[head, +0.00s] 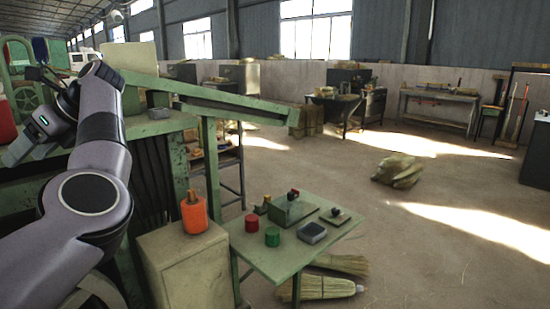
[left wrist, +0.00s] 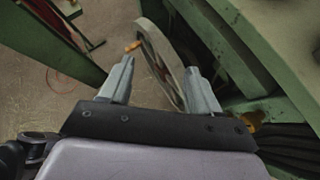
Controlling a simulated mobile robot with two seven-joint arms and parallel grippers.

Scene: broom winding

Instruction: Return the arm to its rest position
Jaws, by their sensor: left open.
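My left arm (head: 105,150) comes in from the left in the head view, bent up and over beside the green machine (head: 165,160). A pale handwheel (left wrist: 168,68) with an orange handle (left wrist: 133,46) appears beyond and between the fingers. I cannot tell how far it is from them. My right gripper is in neither view.
A green side table (head: 275,262) holds red and green buttons and small boxes. An orange bottle (head: 194,213) stands on a beige cabinet (head: 185,265). Brooms (head: 320,287) lie on the floor below. A straw bundle (head: 398,171) lies on open floor at the right.

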